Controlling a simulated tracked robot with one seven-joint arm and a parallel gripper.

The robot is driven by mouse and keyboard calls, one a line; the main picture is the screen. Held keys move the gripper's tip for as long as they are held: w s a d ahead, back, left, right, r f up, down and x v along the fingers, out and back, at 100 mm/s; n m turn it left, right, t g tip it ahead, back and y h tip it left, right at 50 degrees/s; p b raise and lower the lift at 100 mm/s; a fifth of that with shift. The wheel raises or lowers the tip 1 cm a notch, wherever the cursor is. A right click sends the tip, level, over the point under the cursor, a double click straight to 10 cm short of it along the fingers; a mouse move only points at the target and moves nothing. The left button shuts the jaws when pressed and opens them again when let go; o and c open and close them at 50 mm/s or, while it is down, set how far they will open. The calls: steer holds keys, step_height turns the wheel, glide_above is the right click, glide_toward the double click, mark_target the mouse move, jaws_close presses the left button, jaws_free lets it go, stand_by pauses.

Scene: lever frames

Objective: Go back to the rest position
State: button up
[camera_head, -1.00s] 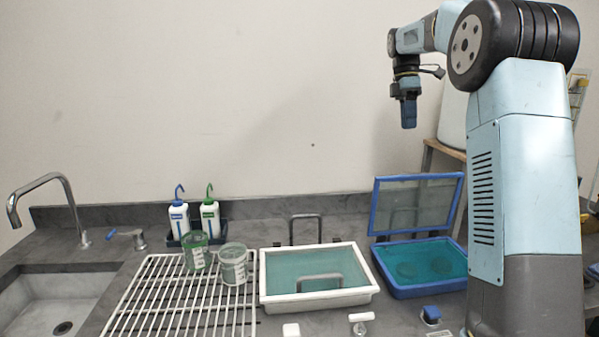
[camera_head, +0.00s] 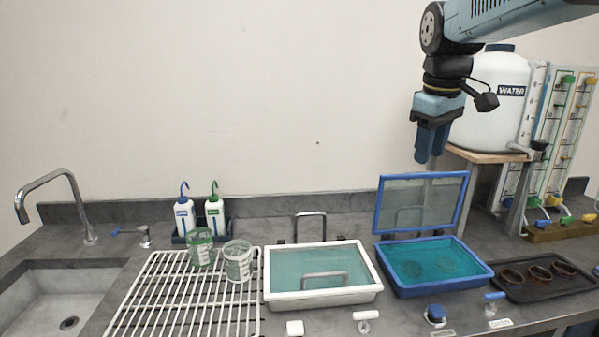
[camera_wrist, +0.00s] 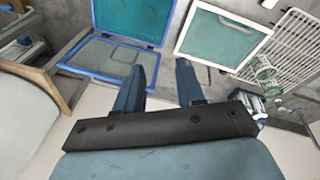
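My gripper (camera_head: 432,147) hangs pointing down in the air, above and behind the blue tray's raised lid, in front of the wall. In the wrist view its two blue fingers (camera_wrist: 160,90) stand apart with nothing between them. The rest position itself is not marked in the frames. My arm reaches in from the upper right in the head view.
A blue tray (camera_head: 485,283) with raised lid and a white lidded tray (camera_head: 330,299) stand on the counter. A white rack (camera_head: 150,300) holds two beakers. Two wash bottles stand behind. A large WATER tank (camera_head: 490,120) is close right of my gripper. Air leftward is free.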

steer(key=s+a+f+m+t, duration=0.1)
steer(key=s+f+m+t, duration=0.2)
steer(key=s+f+m, duration=0.3)
steer(key=s+f, duration=0.4)
steer(key=s, duration=0.3)
steer(key=shift+s+a+f+y, duration=0.15)
steer(key=shift+s+a+y, duration=0.1)
steer(key=shift+s+y, duration=0.1)
